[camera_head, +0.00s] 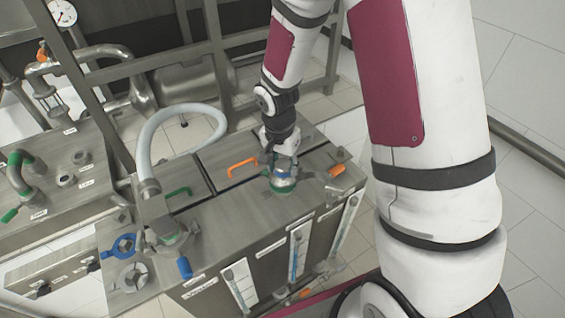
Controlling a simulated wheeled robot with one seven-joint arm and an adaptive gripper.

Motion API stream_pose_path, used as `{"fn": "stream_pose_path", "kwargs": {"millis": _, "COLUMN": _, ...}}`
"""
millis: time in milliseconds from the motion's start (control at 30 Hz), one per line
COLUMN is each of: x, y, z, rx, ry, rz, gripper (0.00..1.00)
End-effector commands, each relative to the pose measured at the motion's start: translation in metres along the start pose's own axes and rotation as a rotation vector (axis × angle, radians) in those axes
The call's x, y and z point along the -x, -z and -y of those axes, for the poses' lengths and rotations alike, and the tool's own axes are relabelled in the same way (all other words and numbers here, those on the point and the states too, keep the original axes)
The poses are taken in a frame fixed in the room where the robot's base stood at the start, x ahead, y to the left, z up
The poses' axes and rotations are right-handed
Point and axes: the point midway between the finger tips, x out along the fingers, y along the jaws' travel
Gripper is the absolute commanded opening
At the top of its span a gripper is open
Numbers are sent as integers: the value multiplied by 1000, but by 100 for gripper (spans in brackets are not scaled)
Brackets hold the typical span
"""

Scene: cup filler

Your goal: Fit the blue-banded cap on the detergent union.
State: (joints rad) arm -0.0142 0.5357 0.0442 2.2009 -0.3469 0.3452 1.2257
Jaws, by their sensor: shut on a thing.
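My gripper (281,162) points down over the right part of the steel tank and is shut on a metal cap with a blue band (283,179). The cap is directly above or on a fitting with a green ring (292,191) on the tank top. I cannot tell whether cap and fitting touch or whether the cap is seated. Which fitting is the detergent union cannot be read from the small labels.
The steel tank top (225,220) has orange (243,166) and green handles. A hose elbow with a blue lever (184,268) stands at its left. A blue clamp (123,246) and a round port (132,277) are beyond it. Gauges (299,252) line the front.

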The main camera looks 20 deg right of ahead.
Motion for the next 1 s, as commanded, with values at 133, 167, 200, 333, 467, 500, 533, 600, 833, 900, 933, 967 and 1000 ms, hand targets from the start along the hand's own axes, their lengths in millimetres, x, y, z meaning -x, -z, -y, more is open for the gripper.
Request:
{"fn": "stream_pose_path", "kwargs": {"millis": 133, "x": -4, "y": 0, "z": 0, "rx": 0, "ry": 0, "rz": 0, "gripper": 0}}
{"fn": "stream_pose_path", "kwargs": {"millis": 167, "x": -4, "y": 0, "z": 0, "rx": 0, "ry": 0, "rz": 0, "gripper": 0}}
{"fn": "stream_pose_path", "kwargs": {"millis": 200, "x": -5, "y": 0, "z": 0, "rx": 0, "ry": 0, "rz": 0, "gripper": 0}}
{"fn": "stream_pose_path", "kwargs": {"millis": 333, "x": -8, "y": -1, "z": 0, "rx": 0, "ry": 0, "rz": 0, "gripper": 0}}
{"fn": "stream_pose_path", "kwargs": {"millis": 467, "x": -11, "y": -2, "z": 0, "rx": 0, "ry": 0, "rz": 1, "gripper": 0}}
{"fn": "stream_pose_path", "kwargs": {"millis": 500, "x": -12, "y": -2, "z": 0, "rx": 0, "ry": 0, "rz": 0, "gripper": 0}}
{"fn": "stream_pose_path", "kwargs": {"millis": 533, "x": -12, "y": -2, "z": 0, "rx": 0, "ry": 0, "rz": 0, "gripper": 0}}
{"fn": "stream_pose_path", "kwargs": {"millis": 600, "x": -14, "y": -2, "z": 0, "rx": 0, "ry": 0, "rz": 0, "gripper": 0}}
{"fn": "stream_pose_path", "kwargs": {"millis": 833, "x": -18, "y": -2, "z": 0, "rx": 0, "ry": 0, "rz": 0, "gripper": 45}}
{"fn": "stream_pose_path", "kwargs": {"millis": 900, "x": -18, "y": -2, "z": 0, "rx": 0, "ry": 0, "rz": 0, "gripper": 61}}
{"fn": "stream_pose_path", "kwargs": {"millis": 933, "x": -18, "y": -2, "z": 0, "rx": 0, "ry": 0, "rz": 0, "gripper": 64}}
{"fn": "stream_pose_path", "kwargs": {"millis": 967, "x": -18, "y": -2, "z": 0, "rx": 0, "ry": 0, "rz": 0, "gripper": 64}}
{"fn": "stream_pose_path", "kwargs": {"millis": 1000, "x": -18, "y": -2, "z": 0, "rx": 0, "ry": 0, "rz": 0, "gripper": 64}}
